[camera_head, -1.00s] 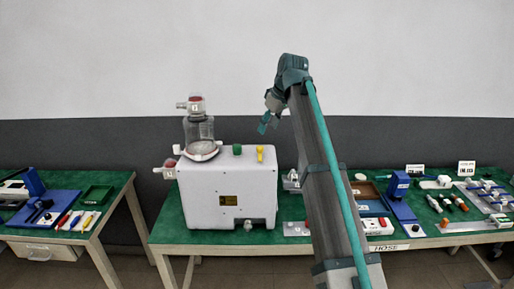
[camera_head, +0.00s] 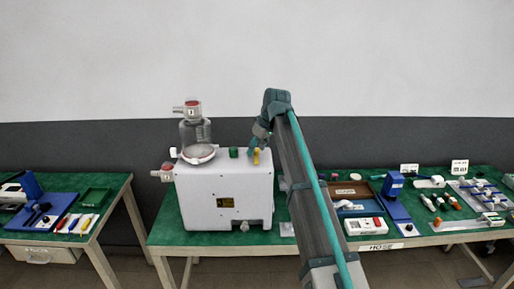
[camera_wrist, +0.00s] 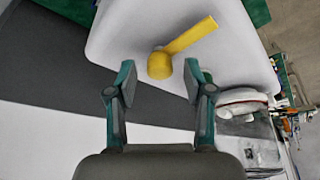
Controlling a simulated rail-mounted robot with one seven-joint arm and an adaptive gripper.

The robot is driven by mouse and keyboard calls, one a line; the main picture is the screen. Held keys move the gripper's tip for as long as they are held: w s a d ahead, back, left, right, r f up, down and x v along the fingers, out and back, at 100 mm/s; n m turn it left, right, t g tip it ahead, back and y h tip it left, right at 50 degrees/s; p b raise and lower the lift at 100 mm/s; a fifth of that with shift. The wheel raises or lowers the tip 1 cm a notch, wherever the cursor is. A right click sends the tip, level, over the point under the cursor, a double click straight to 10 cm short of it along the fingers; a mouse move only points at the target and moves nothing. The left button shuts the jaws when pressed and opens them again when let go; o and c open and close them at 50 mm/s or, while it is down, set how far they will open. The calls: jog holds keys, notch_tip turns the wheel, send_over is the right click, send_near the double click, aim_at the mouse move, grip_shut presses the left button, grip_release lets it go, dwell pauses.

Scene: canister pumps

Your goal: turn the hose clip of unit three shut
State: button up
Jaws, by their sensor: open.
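A white pump unit (camera_head: 225,195) stands on the green-topped middle bench. On its top are a clear canister (camera_head: 195,133), a green knob (camera_head: 234,153) and a yellow lever (camera_head: 256,157). In the wrist view the yellow lever (camera_wrist: 188,39) has a round hub, with its arm pointing up and right. My gripper (camera_wrist: 158,80) is open, its fingers on either side of a line to the hub. The hub appears just beyond the fingertips, ungripped. In the head view my gripper (camera_head: 255,143) is just above the lever. Whether this lever is the hose clip, I cannot tell.
Red-capped fittings stand on the canister (camera_head: 193,106) and at the unit's left side (camera_head: 167,171). Right of my arm are a blue stand (camera_head: 394,196), trays and small fittings.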

grip_shut()
jog(key=shift+m, duration=0.3)
jog(key=m, duration=0.2)
jog(key=m+t+h, duration=0.1)
jog(key=m, duration=0.1)
jog(key=shift+s+a+h, duration=0.1)
jog(key=shift+h, duration=0.2)
jog(key=m, duration=0.2)
jog(key=m+h, duration=0.1)
jog(key=m, duration=0.1)
jog(key=shift+a+m+t+h, duration=0.15)
jog(key=shift+m+t+h, duration=0.15)
jog(key=shift+m+t, duration=0.1)
jog(key=m+h, duration=0.1)
jog(key=m, duration=0.3)
jog(key=shift+a+h, duration=0.1)
jog(key=shift+h, duration=0.3)
jog(key=shift+m+g+h+b, duration=0.45)
jog(key=shift+m+h, duration=0.25)
jog(key=shift+m, duration=1.5)
